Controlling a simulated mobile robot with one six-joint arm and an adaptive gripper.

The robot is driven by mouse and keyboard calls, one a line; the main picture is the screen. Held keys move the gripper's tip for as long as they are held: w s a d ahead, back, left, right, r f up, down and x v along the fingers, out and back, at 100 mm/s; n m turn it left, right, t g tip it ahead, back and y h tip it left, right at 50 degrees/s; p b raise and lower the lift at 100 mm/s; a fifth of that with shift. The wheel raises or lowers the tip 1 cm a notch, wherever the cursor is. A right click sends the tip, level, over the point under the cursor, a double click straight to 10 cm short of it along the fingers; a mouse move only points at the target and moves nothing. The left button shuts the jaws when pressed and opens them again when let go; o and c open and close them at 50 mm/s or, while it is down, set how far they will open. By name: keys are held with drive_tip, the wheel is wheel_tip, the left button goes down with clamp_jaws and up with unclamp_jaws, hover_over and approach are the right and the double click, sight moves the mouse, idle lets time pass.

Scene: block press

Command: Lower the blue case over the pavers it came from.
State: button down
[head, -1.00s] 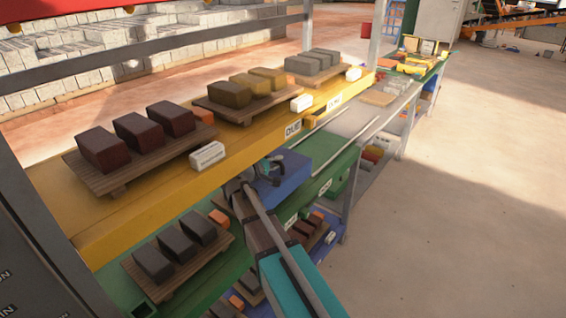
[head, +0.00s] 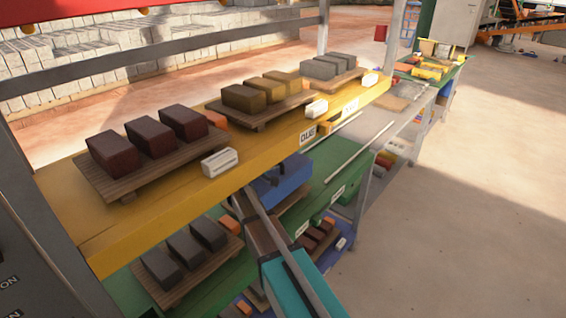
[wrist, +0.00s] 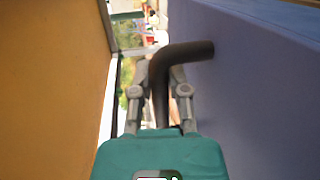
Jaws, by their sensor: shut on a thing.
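The blue case (head: 287,183) is on the green middle shelf level, just below the front edge of the yellow shelf, which hides part of it. A wooden pallet (head: 292,205) shows under or just in front of it. I cannot tell if the case touches it, and I see no pavers there. In the wrist view, my gripper (wrist: 160,78) is shut on the bent black handle (wrist: 188,51) of the case. The case's flat blue side (wrist: 250,95) fills the right. In the head view the gripper is mostly hidden behind the yellow edge.
The yellow shelf (head: 130,232) runs close above my arm, and its orange wall (wrist: 50,90) is near the gripper on the left. Dark grey pavers (head: 185,250) on a pallet stand at left on the green shelf (head: 318,190). Red-brown pavers (head: 150,138) stand above.

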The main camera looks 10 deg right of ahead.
sight(274, 170)
drive_tip(key=shift+w+a, duration=0.5)
drive_tip(key=shift+w, duration=0.15)
drive_tip(key=shift+f+b, duration=2.9)
drive_tip(key=c, duration=0.5)
unclamp_jaws()
drive_tip(key=shift+c, duration=0.2)
drive_tip(key=shift+s, duration=0.15)
